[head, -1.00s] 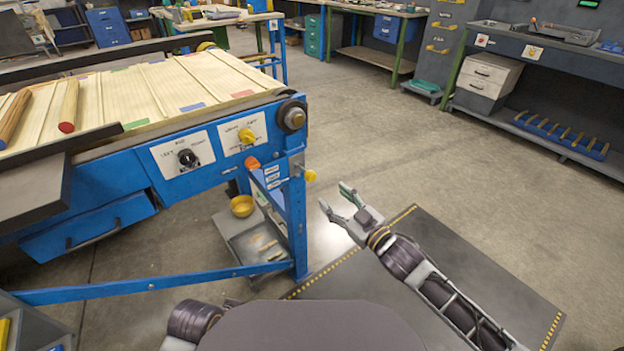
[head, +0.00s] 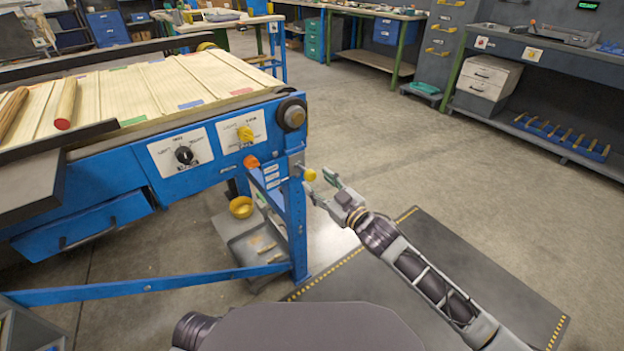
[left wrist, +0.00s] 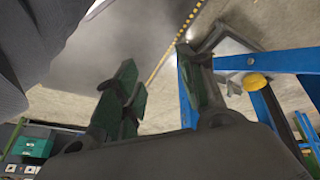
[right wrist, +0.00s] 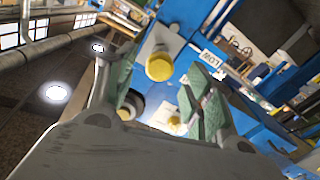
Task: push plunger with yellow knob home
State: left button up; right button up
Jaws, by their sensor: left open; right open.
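The yellow knob of the plunger (head: 310,175) sticks out from the right side of the blue frame, near the top of its leg. In the right wrist view the round knob (right wrist: 159,67) shows ahead, between the fingers in the picture. My right gripper (head: 318,182) is open and empty, its fingertips close to the knob. I cannot tell whether they touch it. How far the plunger stands out is hard to judge. My left gripper (left wrist: 157,62) is open and empty, low near the blue frame; the head view does not show it.
A yellow rotary knob (head: 245,134), a black knob (head: 184,155) and an orange button (head: 251,162) sit on the table's front. Floor right of the frame is free.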

aim_at(313, 178)
jog(key=shift+w+a, duration=0.45)
jog(key=shift+w, duration=0.15)
jog(key=shift+b+x, duration=0.4)
jog(key=shift+x, duration=0.45)
pick_arm(q)
jog(key=shift+w+d+f, duration=0.1)
jog(key=shift+d+f, duration=0.05)
jog(key=shift+f, duration=0.45)
jog(key=shift+d+f, duration=0.15)
jog(key=shift+f, duration=0.4)
pick_arm(e)
jog(key=shift+w+a, duration=0.2)
jog(key=shift+w, duration=0.05)
grip_shut()
